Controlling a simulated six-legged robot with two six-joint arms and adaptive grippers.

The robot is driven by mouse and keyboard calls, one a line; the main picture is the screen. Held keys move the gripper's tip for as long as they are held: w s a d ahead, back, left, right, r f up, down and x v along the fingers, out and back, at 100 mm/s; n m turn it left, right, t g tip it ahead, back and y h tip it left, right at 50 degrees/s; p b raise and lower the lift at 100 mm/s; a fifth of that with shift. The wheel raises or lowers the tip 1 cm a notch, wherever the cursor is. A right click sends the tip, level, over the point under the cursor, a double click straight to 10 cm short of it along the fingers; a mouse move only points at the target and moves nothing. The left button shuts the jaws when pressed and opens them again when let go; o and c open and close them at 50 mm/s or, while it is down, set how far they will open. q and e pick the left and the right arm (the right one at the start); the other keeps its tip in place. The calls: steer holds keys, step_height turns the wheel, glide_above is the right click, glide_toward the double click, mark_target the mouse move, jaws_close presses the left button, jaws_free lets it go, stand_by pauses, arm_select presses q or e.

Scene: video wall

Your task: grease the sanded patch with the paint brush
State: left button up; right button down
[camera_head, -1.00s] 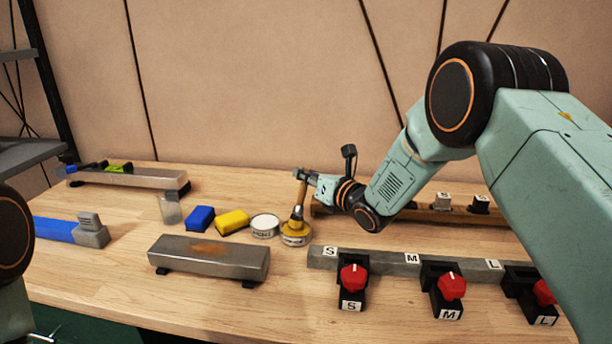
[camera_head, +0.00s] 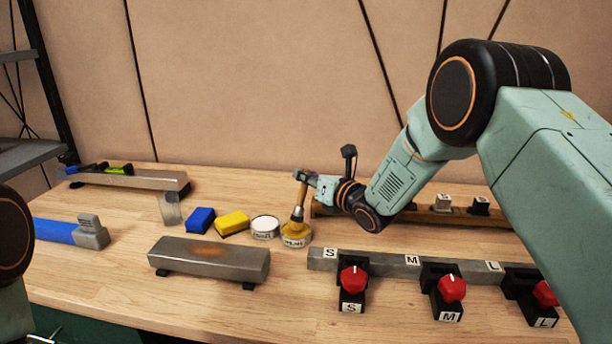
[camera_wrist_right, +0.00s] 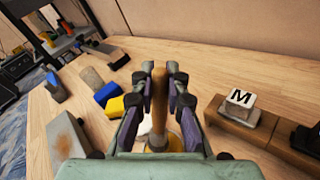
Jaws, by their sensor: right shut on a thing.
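My right gripper (camera_head: 304,178) is shut on the wooden handle of the paint brush (camera_head: 298,206). The brush stands about upright with its bristle end in or at the yellow grease tin (camera_head: 296,240); how deep the bristles are, I cannot tell. In the right wrist view the handle (camera_wrist_right: 159,100) is between the fingers. The sanded patch (camera_head: 206,249) is a rusty brown area on top of the grey metal bar (camera_head: 210,262), left of the tin. The patch also shows in the right wrist view (camera_wrist_right: 63,142). My left gripper is not in view.
A rail with red-knobbed clamps (camera_head: 452,288) lies at the front right. Bare wood lies between bar and rail.

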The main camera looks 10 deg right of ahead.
steer(key=shift+r+p, duration=1.55)
steer(key=shift+r, duration=1.85)
steer(key=shift+w+f, duration=0.1)
